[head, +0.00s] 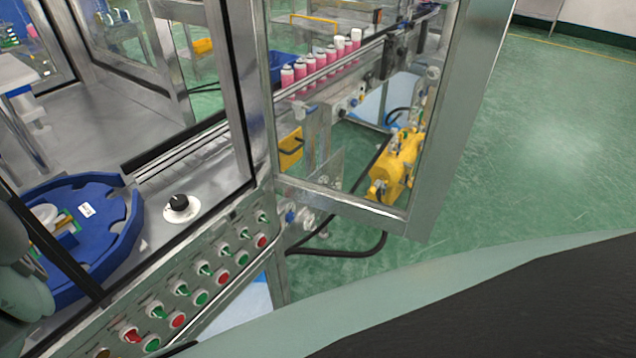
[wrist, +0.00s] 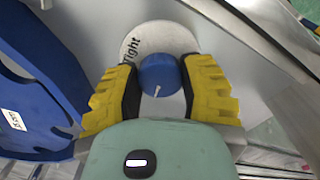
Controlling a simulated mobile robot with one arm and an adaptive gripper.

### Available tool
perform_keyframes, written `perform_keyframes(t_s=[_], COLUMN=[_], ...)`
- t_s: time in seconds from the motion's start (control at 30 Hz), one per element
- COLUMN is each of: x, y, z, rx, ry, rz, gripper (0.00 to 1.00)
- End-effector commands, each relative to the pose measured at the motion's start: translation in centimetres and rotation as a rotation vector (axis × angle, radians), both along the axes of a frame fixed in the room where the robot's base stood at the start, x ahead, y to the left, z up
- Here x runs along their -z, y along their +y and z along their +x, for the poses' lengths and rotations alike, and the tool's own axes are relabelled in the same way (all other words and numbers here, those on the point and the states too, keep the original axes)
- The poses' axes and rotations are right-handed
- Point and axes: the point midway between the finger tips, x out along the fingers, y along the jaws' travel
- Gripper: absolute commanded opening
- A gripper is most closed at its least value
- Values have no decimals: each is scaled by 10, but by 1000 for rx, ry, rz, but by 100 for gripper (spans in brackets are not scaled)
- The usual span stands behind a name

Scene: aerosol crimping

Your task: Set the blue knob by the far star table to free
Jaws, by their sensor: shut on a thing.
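The blue knob (wrist: 160,72) sits on a round white plate (wrist: 148,38) in the wrist view, with a short white pointer line toward the bottom of the picture. The plate shows the word "right"; other lettering is hidden. The yellow-padded fingers of my gripper (wrist: 158,80) stand on both sides of the knob and are shut on it. A blue star table (wrist: 42,62) lies to the left of the knob. I cannot make out the blue knob in the head view. My gripper's fingers do not show there.
In the head view a blue star table (head: 124,226) and a black knob (head: 179,203) stand behind the framed guard. A panel of red and green buttons (head: 205,268) runs along the front. A glazed door (head: 425,190) stands open; green floor to the right is clear.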

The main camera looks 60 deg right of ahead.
Motion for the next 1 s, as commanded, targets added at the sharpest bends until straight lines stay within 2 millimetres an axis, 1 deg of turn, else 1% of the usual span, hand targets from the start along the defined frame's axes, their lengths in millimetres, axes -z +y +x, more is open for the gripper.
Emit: perform_keyframes(t_s=[0.03, 0.3, 0.5, 0.7, 1.0], x=[1, 2, 3, 3, 2], y=[-3, -5, -5, -5, -6], z=[-3, -1, 0, 0, 1], rx=[-42, -292, -441, -547, -617], ry=[15, 13, 11, 12, 10], rz=[-5, -8, -7, -6, -6], gripper=[6, 6, 6, 6, 6])
